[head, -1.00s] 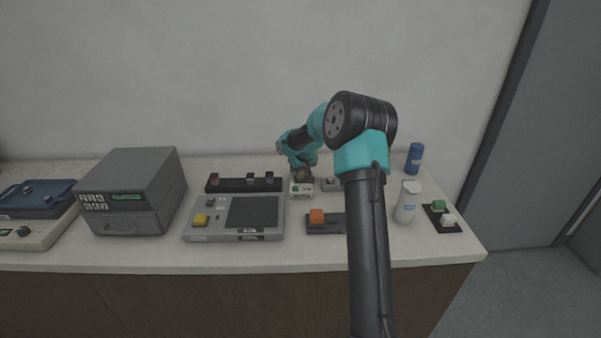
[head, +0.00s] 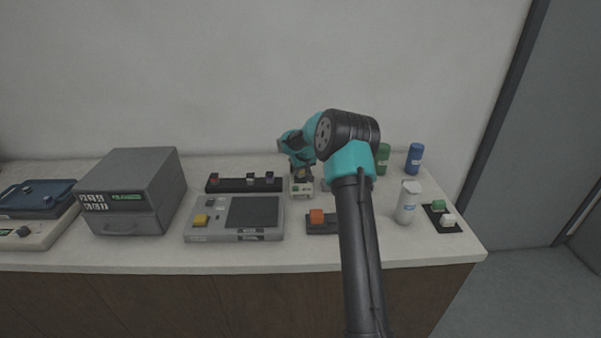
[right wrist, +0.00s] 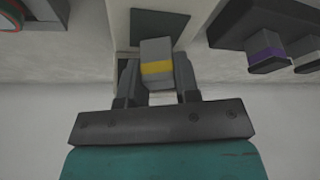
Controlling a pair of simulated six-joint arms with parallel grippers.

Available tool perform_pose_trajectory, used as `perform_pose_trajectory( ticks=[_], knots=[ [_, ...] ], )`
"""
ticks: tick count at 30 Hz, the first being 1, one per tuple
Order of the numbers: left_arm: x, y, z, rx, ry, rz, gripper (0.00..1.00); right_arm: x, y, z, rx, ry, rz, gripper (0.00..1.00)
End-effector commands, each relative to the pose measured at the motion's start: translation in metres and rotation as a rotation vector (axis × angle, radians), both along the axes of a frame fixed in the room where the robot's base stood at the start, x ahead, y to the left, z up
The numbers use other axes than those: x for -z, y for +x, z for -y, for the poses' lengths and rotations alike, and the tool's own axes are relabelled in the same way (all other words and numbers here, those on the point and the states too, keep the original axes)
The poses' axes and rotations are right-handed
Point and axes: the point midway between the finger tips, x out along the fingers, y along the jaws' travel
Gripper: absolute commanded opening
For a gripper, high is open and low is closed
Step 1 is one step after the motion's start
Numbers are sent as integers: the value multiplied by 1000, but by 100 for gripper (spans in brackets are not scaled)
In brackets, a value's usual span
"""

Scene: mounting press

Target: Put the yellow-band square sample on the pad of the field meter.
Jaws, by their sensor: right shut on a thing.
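My right gripper (head: 302,177) is shut on the yellow-band square sample (right wrist: 157,62), a grey block with a yellow stripe, seen between the fingers in the right wrist view. In that view the sample overlaps the near edge of the dark square pad (right wrist: 160,24) of a pale device that I take to be the field meter. In the head view this small pale meter (head: 301,192) with a green display stands below the gripper. I cannot tell whether the sample touches the pad. The sample is too small to make out in the head view. My left gripper is out of view.
A black rack (head: 229,185) with several samples stands left of the meter; a purple-band sample (right wrist: 268,59) shows in the right wrist view.

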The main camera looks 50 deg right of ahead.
Motion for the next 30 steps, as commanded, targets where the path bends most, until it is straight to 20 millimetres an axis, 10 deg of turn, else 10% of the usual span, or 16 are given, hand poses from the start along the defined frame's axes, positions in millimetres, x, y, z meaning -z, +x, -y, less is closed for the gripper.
perform_pose_trajectory(
  ticks=[15, 16, 23, 30],
  knots=[
    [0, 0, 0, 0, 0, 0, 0, 14, 0, 0, 0, -2, 1, 0],
    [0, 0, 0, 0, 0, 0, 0, 14, 0, 0, 0, -1, 1, 31],
    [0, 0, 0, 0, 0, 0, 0, 14, 0, 0, 0, -1, 1, 53],
    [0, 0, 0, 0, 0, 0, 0, 14, 0, 0, 0, -1, 1, 55]
  ],
)
